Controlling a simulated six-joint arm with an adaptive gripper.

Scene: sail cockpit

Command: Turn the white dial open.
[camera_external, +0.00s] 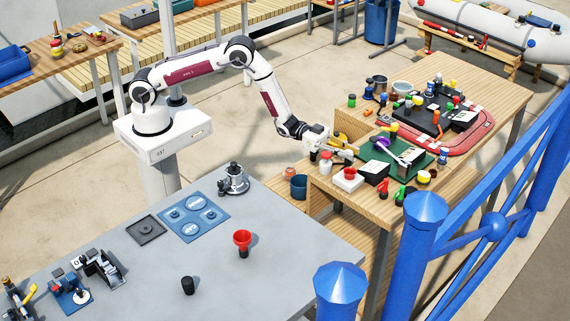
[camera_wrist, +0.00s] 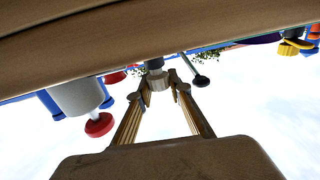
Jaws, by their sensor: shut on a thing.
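My gripper (camera_external: 343,152) reaches over the left edge of the wooden bench (camera_external: 330,186) in the external view. In the wrist view, the two fingers of my gripper (camera_wrist: 160,88) converge on a pale, ridged knob, which looks like the white dial (camera_wrist: 158,82). It sits on a dark grey body (camera_wrist: 154,66). The fingers are shut on the dial, one on each side. The dial's turning angle cannot be read. In the external view I cannot make out the dial at my fingertips.
A light cylinder with a red disc (camera_wrist: 99,125) hangs left of the fingers in the wrist view; a black-knobbed lever (camera_wrist: 201,81) is to their right. Around my gripper stand a red-topped white box (camera_external: 348,182), a black box (camera_external: 374,173) and a green board (camera_external: 382,151).

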